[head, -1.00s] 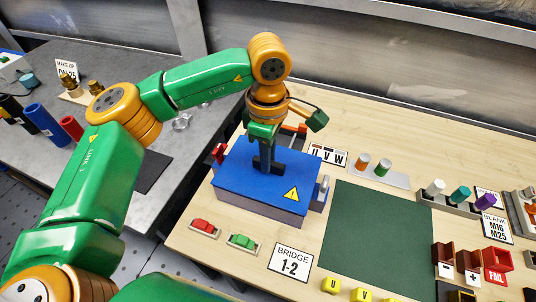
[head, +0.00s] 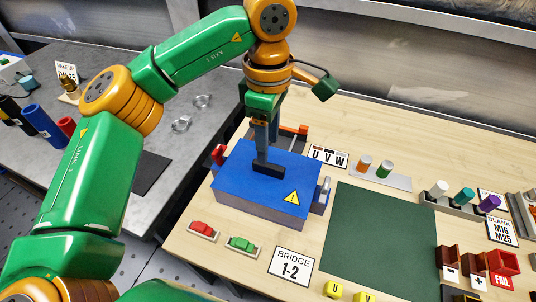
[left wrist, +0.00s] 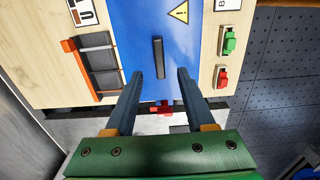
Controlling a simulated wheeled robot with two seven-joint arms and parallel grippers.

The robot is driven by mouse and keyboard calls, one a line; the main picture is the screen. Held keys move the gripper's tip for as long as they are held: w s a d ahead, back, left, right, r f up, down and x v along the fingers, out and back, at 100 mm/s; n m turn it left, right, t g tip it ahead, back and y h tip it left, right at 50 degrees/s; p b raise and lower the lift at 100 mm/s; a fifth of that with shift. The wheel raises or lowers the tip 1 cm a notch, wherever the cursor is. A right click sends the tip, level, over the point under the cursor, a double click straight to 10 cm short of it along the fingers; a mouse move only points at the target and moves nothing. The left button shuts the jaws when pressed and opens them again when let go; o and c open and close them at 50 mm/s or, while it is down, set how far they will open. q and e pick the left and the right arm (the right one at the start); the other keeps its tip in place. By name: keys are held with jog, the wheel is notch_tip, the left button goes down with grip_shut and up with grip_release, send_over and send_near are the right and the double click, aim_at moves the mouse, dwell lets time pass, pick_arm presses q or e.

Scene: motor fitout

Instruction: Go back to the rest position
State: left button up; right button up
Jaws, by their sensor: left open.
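My left gripper (head: 264,146) is above the blue lid (head: 245,184) of the motor's box in the head view. In the left wrist view the gripper (left wrist: 160,73) is open, with its two grey fingers apart and a black bar handle (left wrist: 159,58) on the lid showing between them. Nothing is held. The handle also shows in the head view (head: 273,168), just under the fingers. The lid lies flat on the box and bears a yellow warning triangle (head: 292,197). My right gripper is in neither view.
A green mat (head: 380,228) lies right of the box. Red (head: 203,229) and green (head: 242,243) pieces sit in front of it, beside a BRIDGE 1-2 card (head: 291,266). The U V W card (head: 328,156) is behind. A grey bench (head: 190,150) stands at the left.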

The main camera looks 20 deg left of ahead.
pick_arm(q)
jog(key=shift+r, duration=0.6)
